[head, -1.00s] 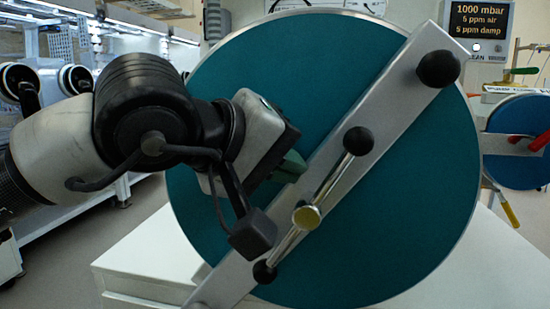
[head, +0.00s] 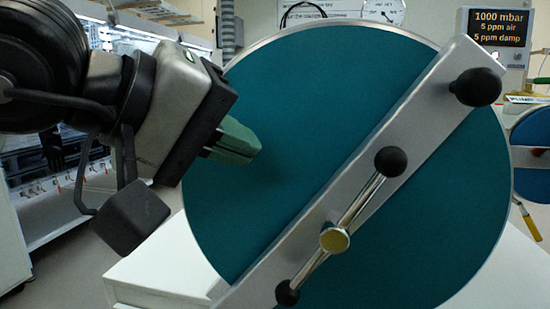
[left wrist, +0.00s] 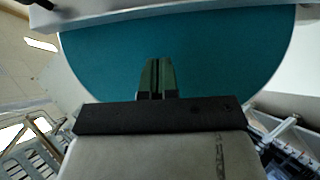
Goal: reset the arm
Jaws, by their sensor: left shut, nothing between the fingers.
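My left gripper (head: 240,145) has green fingers, shut and empty, in front of the upper left part of a round teal door (head: 300,100). In the left wrist view the shut fingers (left wrist: 157,75) show against the teal disc (left wrist: 220,65). A chrome handle (head: 362,205) with black ball ends is mounted on the bar. The gripper is to the left of the bar, apart from it. My right gripper is in neither view.
A display (head: 497,27) reading 1000 mbar stands at the upper right. A smaller blue disc (head: 532,130) with a red part is at the right edge. A white cabinet (head: 145,275) is below the door. Lab shelving stands behind at the left.

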